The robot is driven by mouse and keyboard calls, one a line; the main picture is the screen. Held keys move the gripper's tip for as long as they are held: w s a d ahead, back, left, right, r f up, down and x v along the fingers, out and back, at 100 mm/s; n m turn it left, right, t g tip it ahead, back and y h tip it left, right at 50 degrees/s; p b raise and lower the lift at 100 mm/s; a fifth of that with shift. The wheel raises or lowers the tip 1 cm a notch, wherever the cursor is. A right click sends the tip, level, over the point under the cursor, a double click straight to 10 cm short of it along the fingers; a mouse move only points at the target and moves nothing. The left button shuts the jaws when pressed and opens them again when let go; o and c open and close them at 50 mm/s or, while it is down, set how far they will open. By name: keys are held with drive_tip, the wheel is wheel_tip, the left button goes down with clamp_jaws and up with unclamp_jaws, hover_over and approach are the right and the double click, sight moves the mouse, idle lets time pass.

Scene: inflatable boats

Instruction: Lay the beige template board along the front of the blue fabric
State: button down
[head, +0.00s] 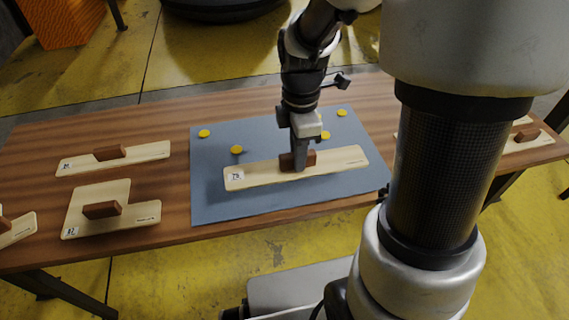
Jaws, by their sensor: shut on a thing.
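The beige template board (250,175) is a long strip with a small white label at its left end and a brown block handle (311,157) in its middle. My gripper (299,166) is shut on this handle, seen from above. The board lies over the front half of the blue fabric (212,205), slightly tilted in the picture, with blue showing in front of it. I cannot tell whether it touches the fabric or hangs just above it.
Several yellow discs (237,149) sit on the fabric behind the board. Other beige boards with brown handles lie on the wooden table (165,137): a straight one (75,166) and a stepped one (84,195) at left, more at both ends. My arm hides part of the right side.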

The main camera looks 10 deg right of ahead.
wheel_tip(320, 180, down, 9)
drive_tip(key=shift+r+b, duration=0.2)
drive_tip(key=shift+b, duration=0.65)
drive_tip(key=shift+f, duration=0.25)
drive_tip(key=c, duration=1.6)
unclamp_jaws()
drive_tip(key=shift+r, duration=0.1)
drive_tip(key=shift+r, duration=0.1)
